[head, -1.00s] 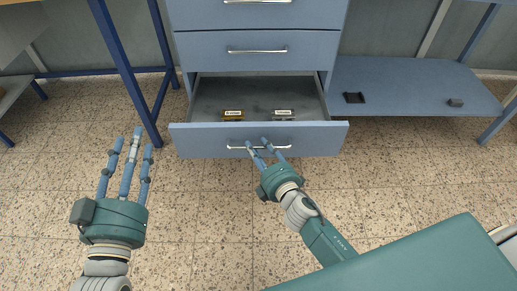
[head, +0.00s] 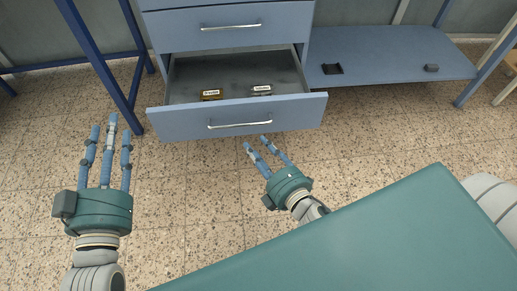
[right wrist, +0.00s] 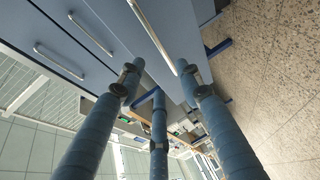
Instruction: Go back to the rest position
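My left gripper (head: 108,145) is open and empty over the floor at the left in the head view, its fingers pointing up the picture. My right gripper (head: 262,150) is open and empty, just in front of the open drawer (head: 165,124) and apart from its handle (head: 238,125). In the right wrist view the right gripper's fingers (right wrist: 155,95) are spread with nothing between them. The drawer holds a gold labelled box (head: 211,95) and a silver labelled box (head: 262,90).
The blue drawer cabinet (head: 160,33) stands at the back with its upper drawers shut. A blue table leg (head: 100,65) is at the left. Speckled floor lies free in front.

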